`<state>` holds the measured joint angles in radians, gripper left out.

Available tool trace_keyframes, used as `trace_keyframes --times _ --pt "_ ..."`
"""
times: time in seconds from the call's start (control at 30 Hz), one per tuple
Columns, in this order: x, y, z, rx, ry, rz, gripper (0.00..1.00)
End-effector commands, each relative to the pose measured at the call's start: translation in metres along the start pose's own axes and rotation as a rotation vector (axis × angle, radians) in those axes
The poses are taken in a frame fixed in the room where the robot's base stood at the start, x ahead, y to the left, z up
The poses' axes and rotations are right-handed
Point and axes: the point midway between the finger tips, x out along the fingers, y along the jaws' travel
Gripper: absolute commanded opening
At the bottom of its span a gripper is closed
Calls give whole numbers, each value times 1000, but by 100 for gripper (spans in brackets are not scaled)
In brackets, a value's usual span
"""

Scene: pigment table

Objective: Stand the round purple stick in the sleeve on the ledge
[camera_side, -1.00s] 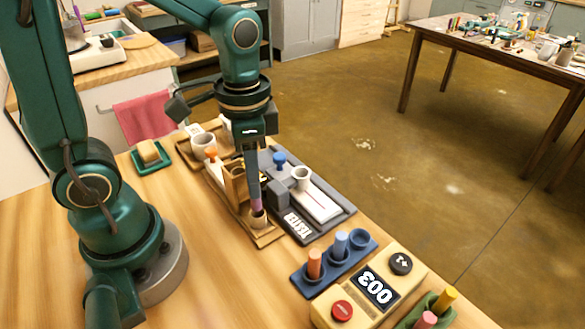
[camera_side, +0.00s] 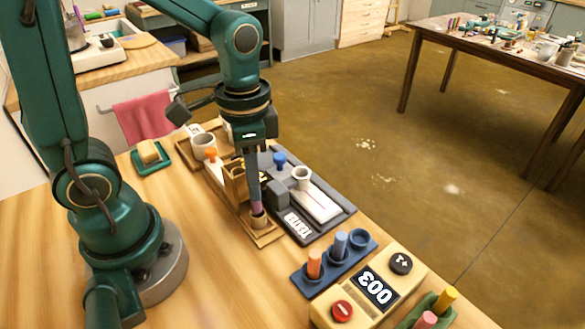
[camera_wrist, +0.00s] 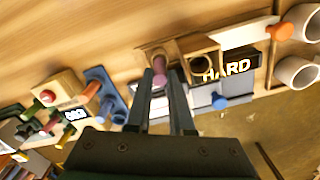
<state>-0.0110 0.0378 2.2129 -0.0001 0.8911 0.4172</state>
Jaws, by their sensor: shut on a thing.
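The round purple stick (camera_side: 257,208) is upright between the fingers of my gripper (camera_side: 255,196), which is shut on it. Its lower end is at the mouth of the small tan sleeve (camera_side: 259,220) and appears to be inside it; how deep is hidden. The sleeve stands on the wooden ledge (camera_side: 268,238) at the near end. In the wrist view the purple stick (camera_wrist: 159,68) shows between the dark fingertips (camera_wrist: 163,76).
A taller wooden holder (camera_side: 235,183) stands close behind the sleeve. A blue rack (camera_side: 318,278) with two sticks and a display box (camera_side: 372,289) are nearer. The table at left front is clear.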

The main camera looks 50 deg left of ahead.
Motion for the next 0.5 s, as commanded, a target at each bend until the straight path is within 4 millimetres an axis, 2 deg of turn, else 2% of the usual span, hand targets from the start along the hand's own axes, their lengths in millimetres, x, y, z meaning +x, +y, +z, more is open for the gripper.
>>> trace_keyframes --times 0.5 --pt "4 0 0 0 0 0 0"
